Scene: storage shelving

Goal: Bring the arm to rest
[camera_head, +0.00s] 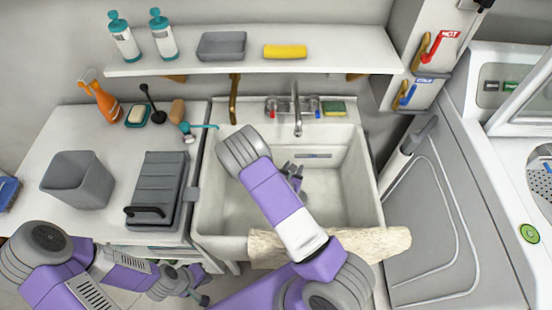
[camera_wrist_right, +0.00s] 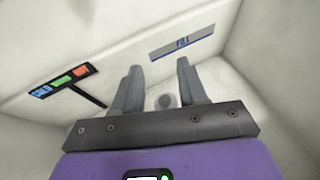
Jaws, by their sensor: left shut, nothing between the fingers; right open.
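My right arm reaches over the front of the white sink (camera_head: 225,205). My right gripper (camera_head: 296,172) is down inside the basin, partly hidden by its own arm. In the right wrist view my right gripper (camera_wrist_right: 158,80) has its two grey fingers apart with nothing between them. The round drain (camera_wrist_right: 165,101) shows beyond them. My left gripper (camera_head: 203,298) is low in the head view, in front of the left counter (camera_head: 60,130). It is shut and empty, below the counter top.
A cream towel (camera_head: 385,243) hangs over the sink's front edge. The faucet (camera_head: 297,115) stands at the sink's back. A grey bin (camera_head: 78,180) and grey lidded box (camera_head: 158,185) are on the left counter. A shelf (camera_head: 350,50) runs above. A grey panelled unit (camera_head: 440,220) stands at right.

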